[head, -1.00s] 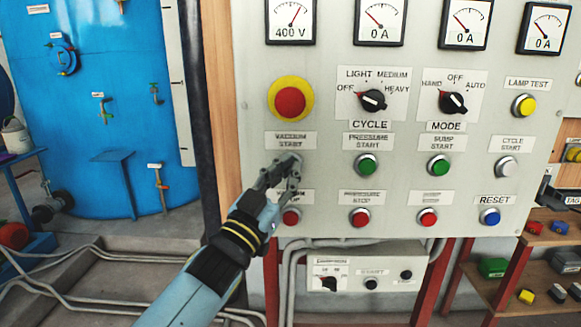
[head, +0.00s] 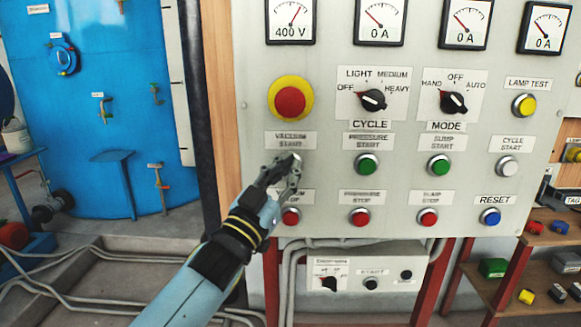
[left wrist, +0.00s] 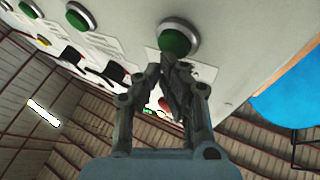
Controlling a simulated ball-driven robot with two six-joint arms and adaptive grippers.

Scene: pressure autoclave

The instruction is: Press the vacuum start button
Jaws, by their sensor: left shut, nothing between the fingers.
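The vacuum start button is a green push button with a metal rim, under the "VACUUM START" label (head: 290,140). In the head view my left gripper (head: 291,168) covers nearly all of it. In the left wrist view a green button (left wrist: 176,40) shows just beyond the fingertips of my left gripper (left wrist: 170,66). The gripper is shut and empty, with its tips close to the button. I cannot tell whether they touch it. My right gripper is not in view.
The red vacuum stop button (head: 291,217) is just below my gripper. A red emergency button on a yellow disc (head: 290,102) is above. The green pressure start button (head: 367,164) is to the right. A blue tank (head: 110,100) stands at the left.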

